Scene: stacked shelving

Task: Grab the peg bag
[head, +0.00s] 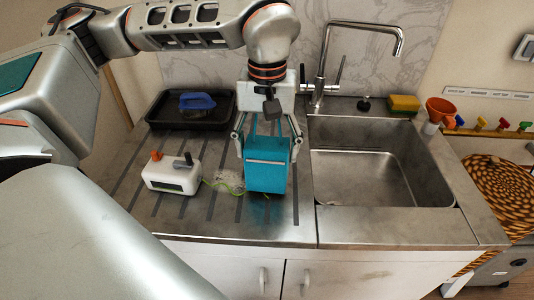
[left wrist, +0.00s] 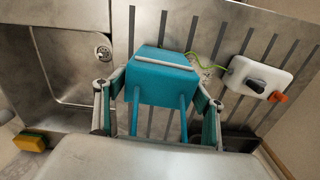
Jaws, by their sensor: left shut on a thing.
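In the left wrist view the bag (left wrist: 162,78) sits between the two fingers (left wrist: 158,105). I cannot tell whether its underside touches the drainboard. My right gripper is not in view.
A white box with an orange knob (head: 172,175) stands left of the bag, with a thin yellow-green cord near it. A black tray (head: 160,118) with a blue-handled brush is behind. The steel sink (head: 365,180) and tall tap (head: 325,60) are to the right.

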